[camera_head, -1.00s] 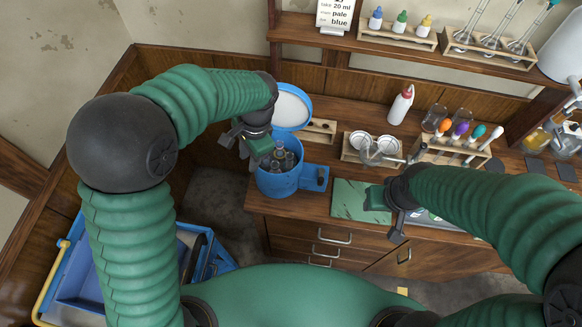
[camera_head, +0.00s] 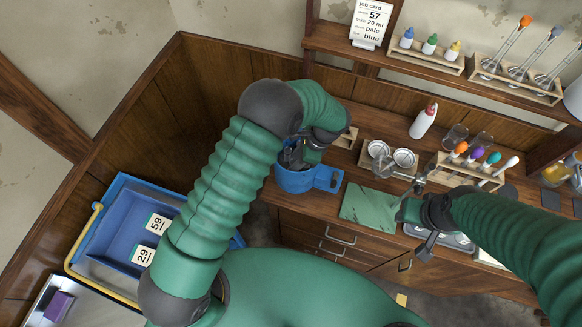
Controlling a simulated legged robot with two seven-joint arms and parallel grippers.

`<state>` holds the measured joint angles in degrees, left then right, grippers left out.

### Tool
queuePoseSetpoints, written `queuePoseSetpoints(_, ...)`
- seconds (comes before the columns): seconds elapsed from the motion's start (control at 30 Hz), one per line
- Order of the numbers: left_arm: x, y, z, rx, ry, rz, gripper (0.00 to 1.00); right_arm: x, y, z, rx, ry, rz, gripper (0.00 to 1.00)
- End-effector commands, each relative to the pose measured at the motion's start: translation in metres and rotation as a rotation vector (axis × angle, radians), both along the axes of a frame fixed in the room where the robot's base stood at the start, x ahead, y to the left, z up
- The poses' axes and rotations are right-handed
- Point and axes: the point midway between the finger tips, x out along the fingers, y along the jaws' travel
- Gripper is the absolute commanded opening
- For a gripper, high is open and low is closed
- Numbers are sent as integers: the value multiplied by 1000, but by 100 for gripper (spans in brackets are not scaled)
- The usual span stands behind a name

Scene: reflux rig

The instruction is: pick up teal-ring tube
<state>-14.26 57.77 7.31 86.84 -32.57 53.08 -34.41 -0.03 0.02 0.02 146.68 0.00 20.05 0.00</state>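I cannot make out a teal ring on any tube for certain. The blue bucket (camera_head: 293,181) stands at the counter's left end, with dark vessels inside it partly hidden. My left gripper (camera_head: 298,155) is at the bucket's mouth, mostly hidden behind its own wrist, so its fingers and any grip are unclear. A rack (camera_head: 470,172) on the counter holds pieces with orange, purple, teal (camera_head: 493,158) and white tops. The shelf rack (camera_head: 515,83) holds several long glass pieces, one with an orange top. My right gripper (camera_head: 414,228) is open and empty beside the green mat.
The green mat (camera_head: 368,207) lies on the counter. A wooden holder with two round dishes (camera_head: 403,157) and a white bottle (camera_head: 423,121) stand behind it. A blue tray (camera_head: 118,222) with cards 59 and 29 is at lower left.

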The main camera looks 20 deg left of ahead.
Motion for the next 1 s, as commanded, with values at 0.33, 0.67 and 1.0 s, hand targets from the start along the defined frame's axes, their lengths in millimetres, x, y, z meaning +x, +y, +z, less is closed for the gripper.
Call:
queuePoseSetpoints(0.33,-3,22,-38,-12,1,4,30,0,0,22,0,0,-1,42)
queuePoseSetpoints(0.67,-3,17,-36,-6,1,3,2,0,0,21,0,0,0,42)
queuePoseSetpoints(1.0,-2,15,-34,-8,-1,3,0,0,0,20,0,0,-1,42)
